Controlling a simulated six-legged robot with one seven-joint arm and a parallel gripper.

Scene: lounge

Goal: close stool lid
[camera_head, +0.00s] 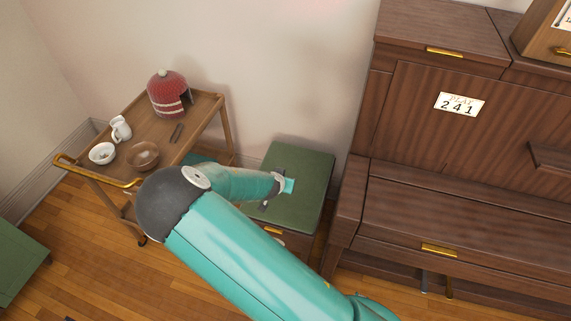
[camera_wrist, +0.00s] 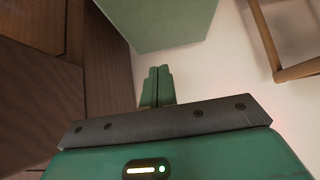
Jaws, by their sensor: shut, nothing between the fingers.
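The stool (camera_head: 312,170) stands between the tea cart and the piano, with a green padded lid on a brown wooden body. In the head view the lid looks down, flat or nearly so; my arm hides part of it, and I cannot tell whether a gap remains under it. A green surface, seemingly the lid (camera_wrist: 160,22), fills the top middle of the wrist view. My gripper (camera_wrist: 159,70) is shut and empty, its fingertips pointing toward the green surface. In the head view my gripper (camera_head: 288,186) is over the lid; contact is unclear.
A wooden tea cart (camera_head: 205,112) at left carries a red cosy (camera_head: 168,94), a white jug (camera_head: 121,128) and bowls. The brown piano (camera_head: 440,205) stands close on the stool's right. The wall is behind. Wood floor (camera_head: 110,265) is free at lower left.

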